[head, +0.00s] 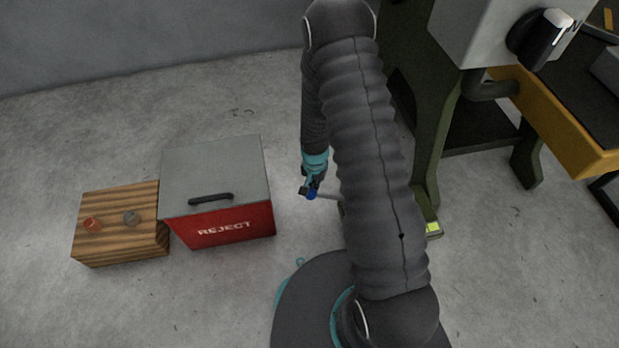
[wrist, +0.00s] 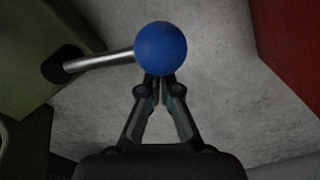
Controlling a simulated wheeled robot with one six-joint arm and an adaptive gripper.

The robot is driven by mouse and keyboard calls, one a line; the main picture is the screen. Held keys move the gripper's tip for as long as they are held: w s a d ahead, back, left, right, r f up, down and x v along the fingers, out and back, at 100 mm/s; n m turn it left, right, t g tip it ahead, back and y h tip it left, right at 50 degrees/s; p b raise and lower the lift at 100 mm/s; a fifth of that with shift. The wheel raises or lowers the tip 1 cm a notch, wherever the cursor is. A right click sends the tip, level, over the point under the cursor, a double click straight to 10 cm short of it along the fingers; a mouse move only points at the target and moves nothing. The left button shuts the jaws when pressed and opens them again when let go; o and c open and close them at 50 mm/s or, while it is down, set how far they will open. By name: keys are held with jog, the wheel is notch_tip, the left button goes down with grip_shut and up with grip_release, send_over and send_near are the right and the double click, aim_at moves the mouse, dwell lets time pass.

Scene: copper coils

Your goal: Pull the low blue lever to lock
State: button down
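The low lever is a pale metal rod (wrist: 98,60) with a blue ball knob (wrist: 161,48) on its end. In the wrist view the rod runs left from the ball to a dark round mount (wrist: 62,64) on the green machine body. My gripper (wrist: 158,86) has its fingers drawn together, with no clear gap between them. The ball overlaps the fingertips, so I cannot tell whether they touch it. In the head view my gripper (head: 311,184) is right at the blue knob (head: 312,195), low near the floor.
A red REJECT bin (head: 225,222) with a grey lid stands left of my gripper. A wooden block (head: 122,240) with two round pieces is farther left. The green machine frame (head: 440,130) is to the right, with a yellow-edged table (head: 570,125) beyond. Floor is bare between bin and lever.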

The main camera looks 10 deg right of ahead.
jog(key=shift+s+a, duration=0.3)
jog(key=shift+s, duration=0.8)
jog(key=shift+s+a, duration=0.25)
jog(key=shift+s, duration=0.8)
jog(key=shift+w+d, duration=0.25)
jog(key=shift+w, duration=0.75)
jog(key=shift+r+p, duration=2.85)
jog(key=shift+r, duration=2.2)
jog(key=shift+s, duration=0.1)
jog(key=s+n+g, duration=0.2)
jog(key=s, duration=0.1)
notch_tip(320, 180, up, 24)
jog(key=n+t, duration=0.1)
jog(key=n, duration=0.3)
send_over(314, 196)
jog(key=s+d, duration=0.2)
jog(key=s, duration=0.7)
jog(key=s+r+t, duration=0.3)
jog(key=s+r, duration=0.1)
jog(key=r, duration=0.5)
jog(key=s+r+t, duration=0.3)
jog(key=s+r, duration=0.1)
jog(key=r, duration=0.5)
jog(key=shift+s+d+r+t+p, duration=0.2)
jog(key=shift+d+r+t+p, duration=0.1)
jog(key=shift+d+r+p, duration=0.1)
